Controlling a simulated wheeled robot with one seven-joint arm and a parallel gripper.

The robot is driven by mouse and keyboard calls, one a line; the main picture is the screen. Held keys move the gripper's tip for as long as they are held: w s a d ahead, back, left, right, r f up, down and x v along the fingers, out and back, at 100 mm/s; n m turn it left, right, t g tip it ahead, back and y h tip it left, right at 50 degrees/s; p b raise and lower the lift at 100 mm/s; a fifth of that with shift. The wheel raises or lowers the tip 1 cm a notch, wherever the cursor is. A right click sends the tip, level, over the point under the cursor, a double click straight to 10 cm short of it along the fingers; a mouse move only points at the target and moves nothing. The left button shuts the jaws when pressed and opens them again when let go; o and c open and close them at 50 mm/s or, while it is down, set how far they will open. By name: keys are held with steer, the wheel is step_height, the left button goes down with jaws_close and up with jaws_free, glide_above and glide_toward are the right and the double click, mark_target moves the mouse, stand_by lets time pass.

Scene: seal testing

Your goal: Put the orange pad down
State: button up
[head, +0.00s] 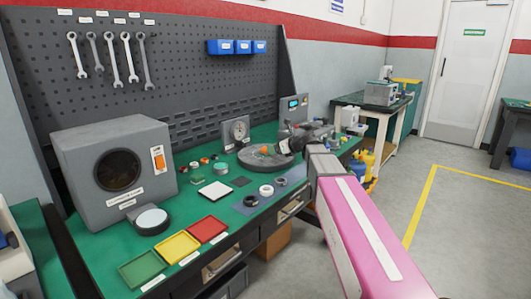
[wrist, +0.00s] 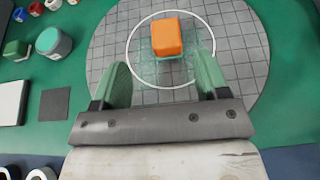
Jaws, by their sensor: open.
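The orange pad (wrist: 167,36) is a small block in the wrist view. It sits within a white ring marked on a round grey gridded plate (wrist: 105,60). A green patch shows just under or beside the pad. In the head view the pad (head: 264,149) is a small orange spot on the dark round plate (head: 252,164). My gripper (wrist: 164,75) is open, with its two green fingers apart. The pad lies beyond and between the fingertips in the wrist picture, with no visible contact. In the head view my arm partly hides the plate's right side.
Several small coloured parts and jars, such as a teal jar (wrist: 53,43), stand left of the plate. A white square (head: 215,191) and a dark square (wrist: 54,104) lie nearby. Green, yellow (head: 177,247) and red trays line the bench front. A gauge (head: 237,131) stands behind.

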steer(key=x, duration=0.2)
steer(key=shift+w+a+f, duration=0.1)
steer(key=shift+w+a, duration=0.15)
steer(key=shift+w, duration=0.05)
steer(key=x, duration=0.4)
steer(key=shift+w+d+r, duration=0.2)
steer(key=shift+w+r, duration=0.05)
steer(key=shift+w, duration=0.1)
steer(key=shift+w+a+f, duration=0.2)
steer(key=shift+w+a, duration=0.05)
steer(key=shift+a, duration=0.15)
steer(key=c, duration=1.1)
steer(key=shift+r, duration=0.15)
